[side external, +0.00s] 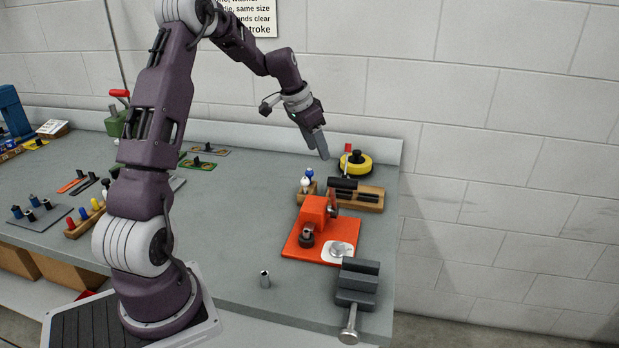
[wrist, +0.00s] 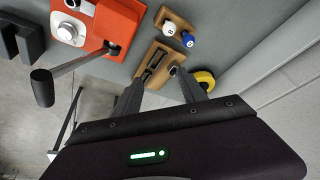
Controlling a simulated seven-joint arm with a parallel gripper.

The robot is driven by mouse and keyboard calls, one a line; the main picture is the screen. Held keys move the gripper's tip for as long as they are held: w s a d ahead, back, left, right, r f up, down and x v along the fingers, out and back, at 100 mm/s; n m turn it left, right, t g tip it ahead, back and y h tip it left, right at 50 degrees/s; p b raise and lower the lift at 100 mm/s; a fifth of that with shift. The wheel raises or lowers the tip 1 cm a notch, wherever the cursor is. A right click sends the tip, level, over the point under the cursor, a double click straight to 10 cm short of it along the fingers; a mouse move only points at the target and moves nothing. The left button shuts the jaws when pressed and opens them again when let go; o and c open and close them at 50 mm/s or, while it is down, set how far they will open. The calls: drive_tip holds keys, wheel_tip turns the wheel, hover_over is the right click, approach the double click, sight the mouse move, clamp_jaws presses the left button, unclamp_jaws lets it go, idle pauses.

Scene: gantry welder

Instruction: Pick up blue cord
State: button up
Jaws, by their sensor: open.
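A small blue spool-like piece (side external: 309,173), which may be the blue cord, stands by a white one (side external: 304,185) in a small wooden holder near the table's right end. In the wrist view the blue piece (wrist: 188,40) sits right of the white piece (wrist: 169,29) in the wooden holder (wrist: 180,22). No loose strand of cord is clear. My gripper (side external: 323,146) is open and empty, above the back right of the table. In the wrist view my fingers (wrist: 161,77) spread over the longer wooden rack, apart from the blue piece.
A wooden rack (side external: 371,203) with black rods stands beside the holder. A yellow disc (side external: 363,166) with a black knob is behind. An orange-red lever press (side external: 313,212) and a grey vise (side external: 357,284) stand in front.

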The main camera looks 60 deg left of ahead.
hover_over(308, 170)
drive_tip(key=s, duration=0.2)
wheel_tip(308, 170, down, 6)
drive_tip(key=r, duration=0.1)
drive_tip(key=x, duration=0.8)
drive_tip(key=shift+s+f, duration=0.15)
drive_tip(key=shift+s, duration=0.05)
clamp_jaws()
